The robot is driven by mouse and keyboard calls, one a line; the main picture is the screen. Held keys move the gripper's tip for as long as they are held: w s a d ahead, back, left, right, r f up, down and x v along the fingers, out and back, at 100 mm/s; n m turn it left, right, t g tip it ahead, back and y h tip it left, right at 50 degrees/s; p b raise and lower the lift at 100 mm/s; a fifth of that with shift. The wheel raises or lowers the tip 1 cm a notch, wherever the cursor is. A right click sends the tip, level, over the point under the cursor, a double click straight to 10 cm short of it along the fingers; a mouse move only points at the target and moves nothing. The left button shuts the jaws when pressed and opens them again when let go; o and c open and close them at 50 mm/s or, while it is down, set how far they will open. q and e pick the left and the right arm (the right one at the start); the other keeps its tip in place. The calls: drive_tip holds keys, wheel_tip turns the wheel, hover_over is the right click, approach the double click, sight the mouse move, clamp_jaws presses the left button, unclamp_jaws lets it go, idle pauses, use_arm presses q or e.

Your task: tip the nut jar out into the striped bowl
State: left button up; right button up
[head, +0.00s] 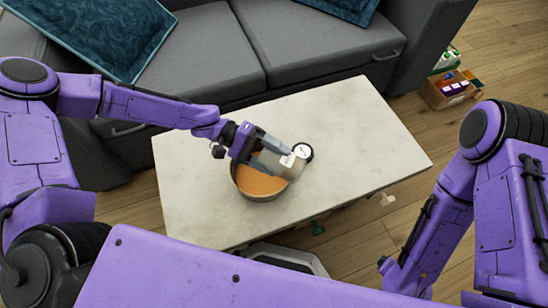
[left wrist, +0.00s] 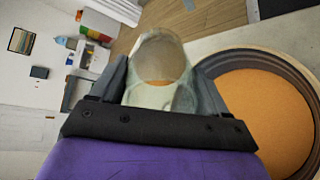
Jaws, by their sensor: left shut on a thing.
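The bowl (head: 258,187) stands on the pale table, with an orange inside and a grey-brown, dark-banded rim; it also shows at the right of the left wrist view (left wrist: 268,112). My left gripper (head: 272,150) is shut on a see-through jar (head: 284,165), at the bowl's upper right edge in the head view. In the left wrist view the jar (left wrist: 160,62) sits between the fingers (left wrist: 158,88), tilted. I see no nuts clearly in the jar or bowl. My right arm shows at the right, but its gripper is out of view.
A round white-faced thing with a dark rim (head: 304,152) is on the table (head: 365,135) just right of the jar. The table's right side is clear. A grey sofa (head: 310,45) stands behind, and a box of goods (head: 450,88) is on the floor.

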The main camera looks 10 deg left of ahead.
use_arm(q)
drive_tip(key=shift+a+f+h+b, duration=0.1)
drive_tip(key=shift+f+h+b, duration=0.45)
drive_tip(key=shift+b, duration=0.65)
drive_tip(key=shift+a+h+b, duration=0.2)
drive_tip(key=shift+h+b, duration=0.55)
drive_tip(key=shift+b, duration=0.5)
drive_tip(key=shift+r, duration=0.2)
